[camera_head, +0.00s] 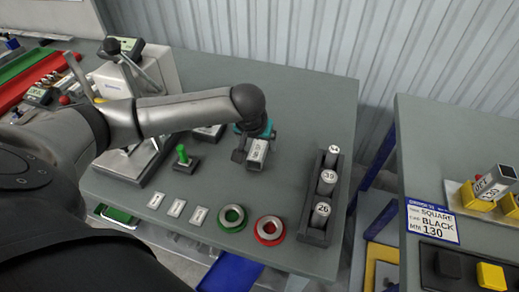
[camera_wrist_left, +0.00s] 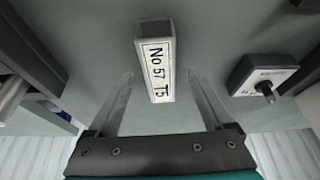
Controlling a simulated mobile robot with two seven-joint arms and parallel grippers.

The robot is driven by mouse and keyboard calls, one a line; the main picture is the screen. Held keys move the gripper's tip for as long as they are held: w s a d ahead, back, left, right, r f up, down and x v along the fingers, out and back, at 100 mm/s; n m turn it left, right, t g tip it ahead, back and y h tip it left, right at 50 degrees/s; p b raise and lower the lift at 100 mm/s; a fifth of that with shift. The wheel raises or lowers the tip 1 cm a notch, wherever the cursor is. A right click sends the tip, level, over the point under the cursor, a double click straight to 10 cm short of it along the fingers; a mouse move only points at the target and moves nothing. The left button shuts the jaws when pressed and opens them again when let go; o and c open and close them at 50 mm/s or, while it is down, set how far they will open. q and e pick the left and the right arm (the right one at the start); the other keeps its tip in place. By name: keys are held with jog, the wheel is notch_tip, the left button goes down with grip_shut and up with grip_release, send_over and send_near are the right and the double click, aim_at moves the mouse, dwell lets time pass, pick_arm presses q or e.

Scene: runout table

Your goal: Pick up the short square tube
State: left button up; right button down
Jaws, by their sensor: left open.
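A short grey square tube (camera_head: 257,152) with a white label stands on the grey table under my left gripper. In the left wrist view the tube (camera_wrist_left: 155,62) shows its open end and the label "No 57 T5". My left gripper (camera_head: 249,142) is open, pointing down at the tube. My right gripper is not in view.
A dark rack (camera_head: 314,234) with numbered round pieces stands to the right. Green (camera_head: 232,218) and red (camera_head: 269,231) rings lie in front. Another square tube (camera_head: 495,182) rests on yellow blocks on the right table.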

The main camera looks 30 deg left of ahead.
pick_arm(q)
jog(key=shift+x, duration=1.15)
grip_shut()
